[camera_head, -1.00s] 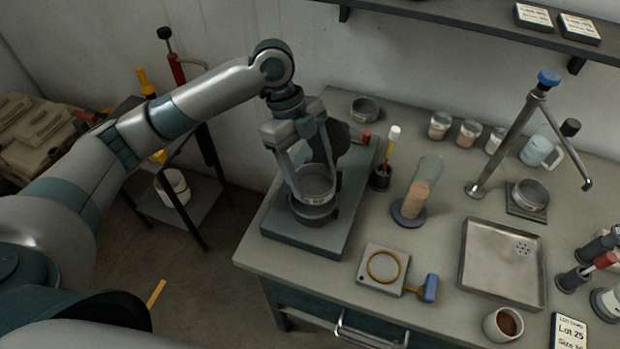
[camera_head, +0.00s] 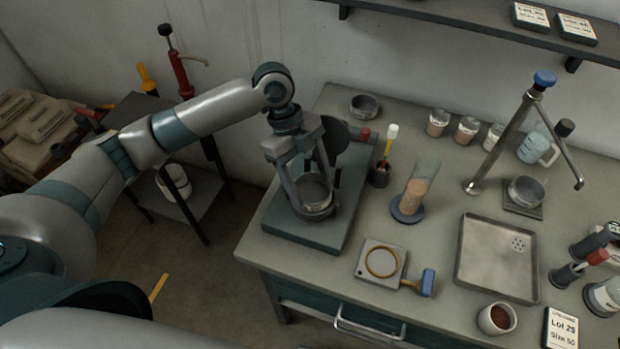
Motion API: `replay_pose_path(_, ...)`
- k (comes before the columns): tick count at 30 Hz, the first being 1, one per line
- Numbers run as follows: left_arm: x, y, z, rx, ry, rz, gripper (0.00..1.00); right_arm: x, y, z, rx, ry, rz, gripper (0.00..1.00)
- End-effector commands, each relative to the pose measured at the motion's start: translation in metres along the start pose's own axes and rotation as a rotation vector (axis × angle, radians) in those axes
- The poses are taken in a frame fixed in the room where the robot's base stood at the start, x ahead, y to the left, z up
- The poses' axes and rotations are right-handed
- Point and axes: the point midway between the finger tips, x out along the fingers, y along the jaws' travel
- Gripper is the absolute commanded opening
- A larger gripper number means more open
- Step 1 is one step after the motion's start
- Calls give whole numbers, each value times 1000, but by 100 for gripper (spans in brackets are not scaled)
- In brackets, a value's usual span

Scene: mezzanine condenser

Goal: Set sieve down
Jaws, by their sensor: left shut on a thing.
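The sieve (camera_head: 316,194) is a round grey metal cup with a mesh floor and a marked rim. It sits low over the teal-grey shaker base (camera_head: 293,233) at the left end of the bench. My left gripper (camera_head: 311,186) comes down from above with its fingers around the sieve and is shut on it. The sieve looks level and close to the seat below; I cannot tell whether it touches. My right gripper is not in view.
A dark round lid (camera_head: 334,136) stands up behind the sieve. A pen cup (camera_head: 380,174), a cylinder of tan powder (camera_head: 412,200) and a plate with a yellow ring (camera_head: 382,262) are to the right. A metal tray (camera_head: 497,258) lies farther right.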

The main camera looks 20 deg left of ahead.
Motion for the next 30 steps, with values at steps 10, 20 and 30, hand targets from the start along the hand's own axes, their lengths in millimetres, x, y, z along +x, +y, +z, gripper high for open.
replay_pose_path(10,2,0,1,0,0,0,83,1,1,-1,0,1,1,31)
replay_pose_path(20,1,0,0,0,0,0,83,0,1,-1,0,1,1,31)
replay_pose_path(30,-26,-1,2,0,-2,-3,83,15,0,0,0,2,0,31)
